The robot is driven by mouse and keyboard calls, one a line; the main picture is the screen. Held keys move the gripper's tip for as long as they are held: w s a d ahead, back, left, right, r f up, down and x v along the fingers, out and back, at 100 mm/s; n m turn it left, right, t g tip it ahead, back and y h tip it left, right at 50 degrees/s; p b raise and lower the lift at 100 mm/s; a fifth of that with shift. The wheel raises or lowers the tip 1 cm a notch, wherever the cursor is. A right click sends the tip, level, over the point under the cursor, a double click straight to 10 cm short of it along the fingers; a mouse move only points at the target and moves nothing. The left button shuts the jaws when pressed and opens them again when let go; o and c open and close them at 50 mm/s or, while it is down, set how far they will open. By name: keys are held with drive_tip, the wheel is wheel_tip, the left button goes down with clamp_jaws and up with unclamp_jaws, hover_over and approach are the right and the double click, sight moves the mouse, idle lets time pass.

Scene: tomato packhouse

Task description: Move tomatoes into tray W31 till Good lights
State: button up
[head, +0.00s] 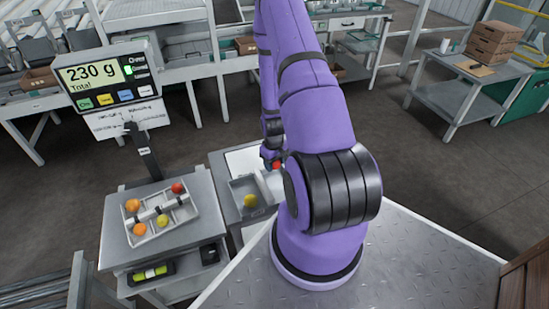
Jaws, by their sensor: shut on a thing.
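My gripper (274,160) is shut on a red tomato (276,165), above the far right part of a grey bin (236,184). A yellow-green tomato (250,200) lies in that bin; my arm hides the bin's right side. To the left, a pale divided tray (148,239) stands on the scale (184,232). It holds a red tomato (178,188), two orange tomatoes (133,205) and a yellow one (162,221). I cannot read W31 on it. The scale display (95,73) reads 230 g, Total. A small green light shows at its right side; its label is too small to read.
The display's post (146,155) stands behind the tray. A yellow-green object (150,273) lies on the shelf below the scale. A metal side table (455,88) with brown boxes (492,43) stands at the far right. Benches line the back, with open floor before them.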

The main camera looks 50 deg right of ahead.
drive_tip(key=shift+f, duration=2.9)
drive_tip(key=shift+f, duration=0.1)
drive_tip(key=o, duration=0.8)
drive_tip(key=shift+c, duration=0.2)
drive_tip(key=c, duration=0.3)
drive_tip(key=shift+r, duration=3.5)
